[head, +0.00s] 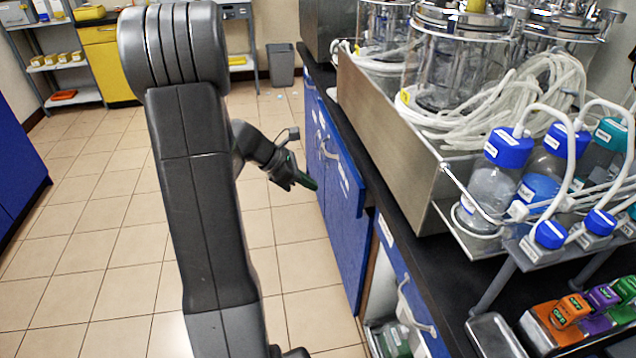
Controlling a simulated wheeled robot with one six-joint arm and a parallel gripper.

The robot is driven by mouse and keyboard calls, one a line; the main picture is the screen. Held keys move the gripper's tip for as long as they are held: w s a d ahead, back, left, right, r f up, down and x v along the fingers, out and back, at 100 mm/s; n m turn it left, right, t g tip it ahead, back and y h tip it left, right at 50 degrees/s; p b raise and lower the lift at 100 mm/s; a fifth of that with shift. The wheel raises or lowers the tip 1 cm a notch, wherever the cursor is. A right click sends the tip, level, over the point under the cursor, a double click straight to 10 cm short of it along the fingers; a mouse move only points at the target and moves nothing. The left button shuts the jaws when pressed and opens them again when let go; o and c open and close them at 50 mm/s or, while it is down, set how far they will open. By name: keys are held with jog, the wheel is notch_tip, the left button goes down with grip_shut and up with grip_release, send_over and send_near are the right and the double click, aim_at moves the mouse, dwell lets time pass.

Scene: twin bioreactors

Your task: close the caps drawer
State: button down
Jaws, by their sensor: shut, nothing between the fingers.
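The caps drawer cannot be told for sure, as no label on the fronts is readable. A blue drawer front (347,172) with a pale handle sits under the dark counter and seems to stand out a little from the cabinet. Another blue front (398,268), with a white label and a pale handle, is nearer the camera. The inside of any drawer is hidden.

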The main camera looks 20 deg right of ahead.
aim_at(355, 187)
jog(key=x, duration=0.3)
jog(key=d+r+b+x, duration=0.1)
jog(key=x, duration=0.6)
jog(key=shift+s+d+r, duration=0.15)
jog(key=shift+s+d, duration=0.05)
jog(key=shift+d, duration=0.1)
jog(key=shift+s+d, duration=0.1)
jog(key=shift+d, duration=0.35)
jog(key=shift+d, duration=0.1)
jog(key=d, duration=0.2)
jog(key=s+d, duration=0.1)
jog(key=d, duration=0.1)
jog(key=shift+d, duration=0.1)
jog(key=shift+r, duration=0.1)
